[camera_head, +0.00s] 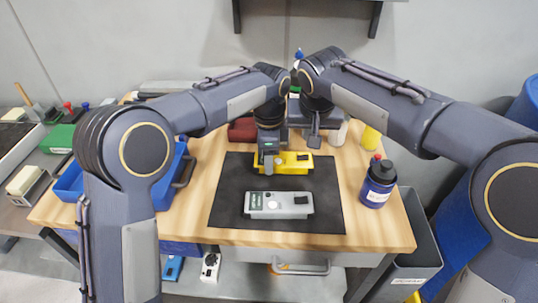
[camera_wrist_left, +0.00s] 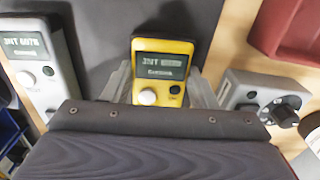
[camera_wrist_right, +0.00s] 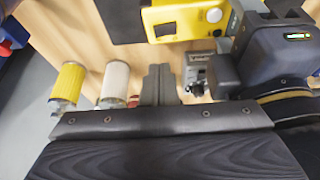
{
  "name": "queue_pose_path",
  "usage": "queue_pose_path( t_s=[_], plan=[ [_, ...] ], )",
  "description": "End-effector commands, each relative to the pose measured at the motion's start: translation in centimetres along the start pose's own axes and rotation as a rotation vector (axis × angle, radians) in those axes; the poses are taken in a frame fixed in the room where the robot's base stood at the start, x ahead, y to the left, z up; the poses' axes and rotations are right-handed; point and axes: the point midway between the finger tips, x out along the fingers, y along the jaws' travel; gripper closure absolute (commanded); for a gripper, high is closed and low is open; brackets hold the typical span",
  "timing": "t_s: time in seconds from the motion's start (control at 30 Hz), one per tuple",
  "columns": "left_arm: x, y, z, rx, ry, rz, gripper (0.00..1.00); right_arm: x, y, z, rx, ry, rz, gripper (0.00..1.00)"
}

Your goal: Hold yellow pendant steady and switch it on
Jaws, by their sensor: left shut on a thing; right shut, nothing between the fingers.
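The yellow pendant (camera_head: 295,160) lies near the far edge of the black mat (camera_head: 228,190). My left gripper (camera_head: 268,163) is shut on it. In the left wrist view the yellow pendant (camera_wrist_left: 163,60) sits between the two fingers, its display, white button and small dark button showing. My right gripper (camera_head: 313,138) is shut and empty, just beyond the pendant. In the right wrist view its closed fingertips (camera_wrist_right: 158,70) are apart from the yellow pendant (camera_wrist_right: 180,20), whose white button shows; my left gripper hides part of it.
A grey pendant (camera_head: 278,205) lies nearer on the mat. A grey box with a black knob (camera_wrist_right: 198,75) and yellow (camera_wrist_right: 68,82) and white (camera_wrist_right: 115,80) cylinders stand beyond. A dark blue bottle (camera_head: 378,184) stands right; a red tray (camera_head: 242,130) is at the back.

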Motion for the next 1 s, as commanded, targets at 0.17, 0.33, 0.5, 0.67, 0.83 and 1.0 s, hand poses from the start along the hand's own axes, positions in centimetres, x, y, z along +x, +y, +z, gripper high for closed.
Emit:
queue_pose_path(
  t_s=[0.17, 0.33, 0.5, 0.67, 0.83, 1.0],
  plan=[
    [-0.1, 0.0, 0.0, 0.000, 0.001, -0.001, 0.84, 2.0, 0.1, 0.9, 0.000, -0.002, 0.003, 1.00],
    [-0.1, 0.0, 0.0, 0.000, 0.001, -0.001, 0.84, 3.1, 0.1, 1.3, 0.002, -0.001, 0.002, 1.00],
    [-0.1, 0.0, 0.0, 0.000, 0.001, -0.001, 0.84, 3.3, 0.1, 1.4, 0.003, 0.000, 0.000, 1.00],
    [-0.1, 0.0, 0.0, 0.000, 0.001, -0.001, 0.84, 3.3, 0.0, 1.4, 0.003, 0.000, 0.000, 1.00],
    [-0.1, 0.0, 0.0, 0.000, 0.001, -0.001, 0.84, 3.3, 0.0, 1.4, 0.003, 0.000, 0.000, 1.00],
    [-0.1, 0.0, 0.0, 0.000, 0.001, -0.001, 0.84, 3.3, 0.0, 1.4, 0.003, 0.000, 0.000, 1.00]
  ],
)
